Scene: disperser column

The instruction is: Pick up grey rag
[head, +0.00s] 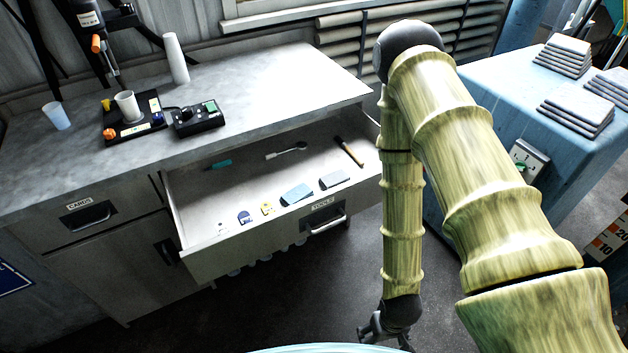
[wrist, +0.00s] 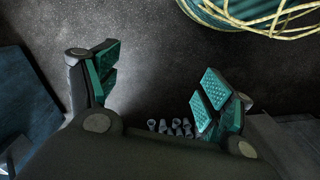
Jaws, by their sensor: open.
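A small flat grey piece (head: 334,179), which looks like the grey rag, lies in the open drawer (head: 222,262) near its front right. A blue-grey folded piece (head: 297,194) lies just left of it. My gripper (head: 385,337) hangs low over the floor, to the right of the drawer and below it, well apart from both pieces. In the wrist view my gripper (wrist: 155,88) has its teal-padded fingers spread wide with nothing between them. The wrist view shows the dark floor and no rag.
The drawer also holds a brush-like tool (head: 349,152), a spoon-like tool (head: 286,151) and small items. A blue bench (head: 470,110) with stacked grey sheets (head: 577,108) stands right. The worktop (head: 270,75) overhangs the drawer's back.

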